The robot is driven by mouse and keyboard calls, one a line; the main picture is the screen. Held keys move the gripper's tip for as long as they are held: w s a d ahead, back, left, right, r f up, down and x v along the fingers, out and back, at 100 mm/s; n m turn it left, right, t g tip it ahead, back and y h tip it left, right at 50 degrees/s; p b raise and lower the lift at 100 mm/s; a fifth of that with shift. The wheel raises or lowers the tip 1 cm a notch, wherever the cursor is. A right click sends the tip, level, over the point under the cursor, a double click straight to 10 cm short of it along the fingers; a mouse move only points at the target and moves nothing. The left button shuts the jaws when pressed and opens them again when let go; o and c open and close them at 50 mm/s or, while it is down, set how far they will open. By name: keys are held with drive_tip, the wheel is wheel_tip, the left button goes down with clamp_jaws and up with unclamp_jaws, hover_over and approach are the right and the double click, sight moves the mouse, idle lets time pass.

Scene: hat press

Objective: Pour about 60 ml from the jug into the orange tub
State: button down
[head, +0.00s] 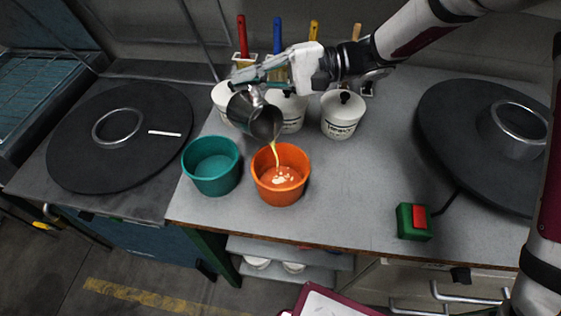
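The metal jug (262,121) is tilted over the orange tub (281,193) in the head view. A thin yellowish stream runs from its lip down into the tub. Pale liquid lies in patches on the tub's bottom. My gripper (254,92) is at the jug's upper side and holds it in the air, above and behind the tub. The fingers appear closed on the jug's handle, which is mostly hidden. How much is left in the jug cannot be seen.
A teal tub (212,184) stands just left of the orange one. Black round plates (120,165) lie at both sides. A green box with a red button (413,222) sits at the right front.

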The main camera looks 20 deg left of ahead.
sight(243, 93)
drive_tip(key=shift+s+d+n, duration=0.2)
drive_tip(key=shift+d+n, duration=0.05)
drive_tip(key=shift+n, duration=0.15)
idle(1.1)
drive_tip(key=shift+a, duration=0.1)
drive_tip(key=a+m, duration=0.1)
drive_tip(key=w+a+f+m+h, duration=0.1)
drive_tip(key=shift+w+f+m, duration=0.2)
drive_tip(key=shift+w+m, duration=0.1)
drive_tip(key=shift+m, duration=0.1)
drive_tip(key=shift+w+a+m+h, duration=0.1)
drive_tip(key=shift+a+m+h, duration=0.2)
drive_tip(key=shift+m, duration=0.2)
drive_tip(key=shift+w+a+f+m, duration=0.2)
drive_tip(key=shift+a+f+m, duration=0.05)
drive_tip(key=shift+f+m, duration=0.15)
idle(0.8)
